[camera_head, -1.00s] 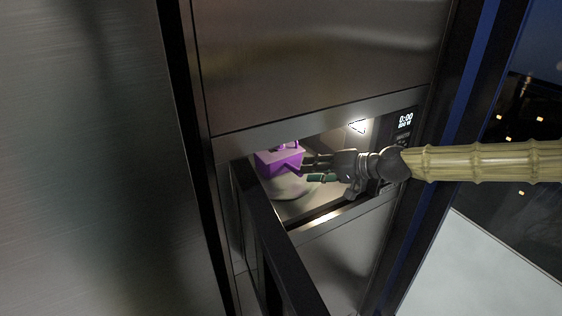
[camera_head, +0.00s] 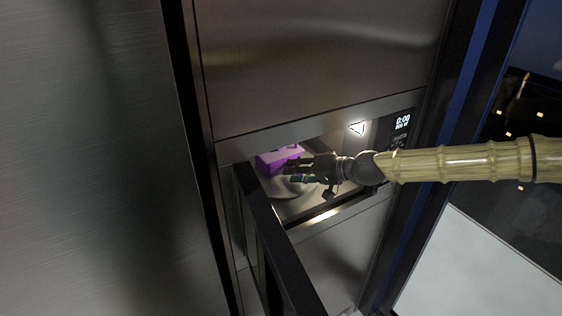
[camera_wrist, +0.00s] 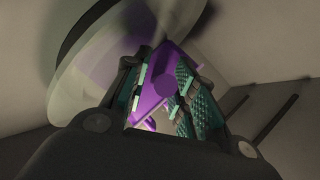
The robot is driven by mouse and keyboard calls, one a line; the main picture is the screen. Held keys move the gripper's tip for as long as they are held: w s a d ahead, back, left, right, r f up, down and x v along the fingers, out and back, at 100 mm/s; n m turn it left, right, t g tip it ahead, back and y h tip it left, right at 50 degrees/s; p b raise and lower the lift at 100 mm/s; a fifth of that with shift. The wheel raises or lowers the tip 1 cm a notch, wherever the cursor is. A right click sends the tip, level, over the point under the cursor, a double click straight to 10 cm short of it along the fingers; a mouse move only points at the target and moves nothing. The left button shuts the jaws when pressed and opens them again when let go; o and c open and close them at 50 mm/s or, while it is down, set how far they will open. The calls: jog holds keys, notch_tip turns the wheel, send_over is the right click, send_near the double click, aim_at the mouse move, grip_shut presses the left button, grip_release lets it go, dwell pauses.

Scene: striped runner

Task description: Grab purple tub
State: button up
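The purple tub (camera_head: 277,160) sits inside the open microwave, toward the left on the round glass plate (camera_head: 289,190). My gripper (camera_head: 289,172) is inside the microwave at the right front side of the tub and hides part of it. In the wrist view the tub (camera_wrist: 163,84) shows between the two teal-padded fingers of my gripper (camera_wrist: 166,100). The fingers are spread apart, with a purple round knob between them. I cannot tell whether either pad touches the tub.
The microwave door (camera_head: 273,240) stands open at the left of the cavity. The control panel (camera_head: 400,130) is to the right, close to my arm. The cavity's upper and lower edges leave little room around my wrist.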

grip_shut()
jog(key=shift+r, duration=0.1)
